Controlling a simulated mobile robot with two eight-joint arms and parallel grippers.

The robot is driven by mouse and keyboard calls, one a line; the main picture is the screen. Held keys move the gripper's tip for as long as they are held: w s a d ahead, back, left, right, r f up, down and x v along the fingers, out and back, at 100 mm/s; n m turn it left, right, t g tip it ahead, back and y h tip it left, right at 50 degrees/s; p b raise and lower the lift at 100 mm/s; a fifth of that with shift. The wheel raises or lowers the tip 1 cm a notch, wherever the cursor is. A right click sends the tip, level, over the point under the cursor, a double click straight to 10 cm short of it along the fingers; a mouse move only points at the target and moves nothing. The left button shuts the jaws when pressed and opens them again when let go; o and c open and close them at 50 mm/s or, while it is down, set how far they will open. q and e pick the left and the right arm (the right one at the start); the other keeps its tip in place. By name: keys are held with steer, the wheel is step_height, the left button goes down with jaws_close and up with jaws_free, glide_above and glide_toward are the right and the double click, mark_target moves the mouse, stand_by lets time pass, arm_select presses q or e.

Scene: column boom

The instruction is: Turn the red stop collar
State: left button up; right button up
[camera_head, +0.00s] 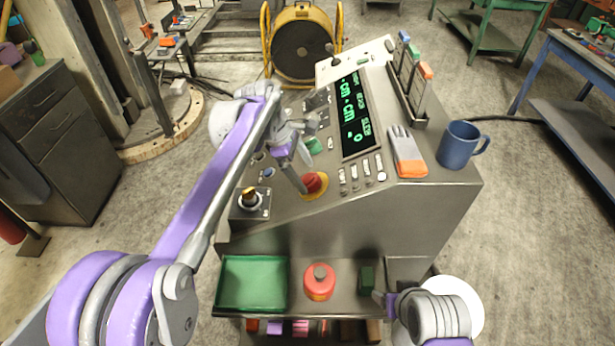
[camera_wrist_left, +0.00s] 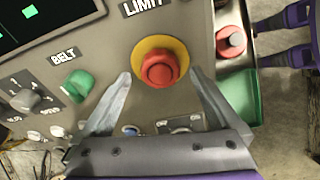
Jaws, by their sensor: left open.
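The red stop collar (camera_head: 313,183) is a round red knob on a yellow disc on the sloping grey console. In the left wrist view the red collar (camera_wrist_left: 158,67) sits just ahead of my left gripper (camera_wrist_left: 160,76), under a "LIMIT" label. The left gripper is open and empty, with one finger on each side of the yellow disc. I cannot tell if the fingertips touch the panel. In the head view my left gripper (camera_head: 302,186) partly covers the knob's left side. My right gripper (camera_head: 380,298) is low at the right, beside a dark green block (camera_head: 367,280); its jaws are unclear.
The console top holds a green display (camera_head: 354,115), a glove (camera_head: 407,152) and a blue mug (camera_head: 461,145).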

arm_select(q)
steer(key=shift+x, duration=1.25)
steer(key=c, duration=1.4)
steer(key=m, duration=0.4)
steer(key=shift+s+m+t, duration=0.15)
steer(key=shift+m+t, duration=0.15)
steer(key=m, duration=0.4)
steer(key=shift+a+f+m+h, duration=0.1)
steer(key=shift+m+h, duration=0.2)
steer(key=shift+h, duration=0.1)
steer(key=shift+s+t, duration=0.1)
steer(key=shift+t, duration=0.2)
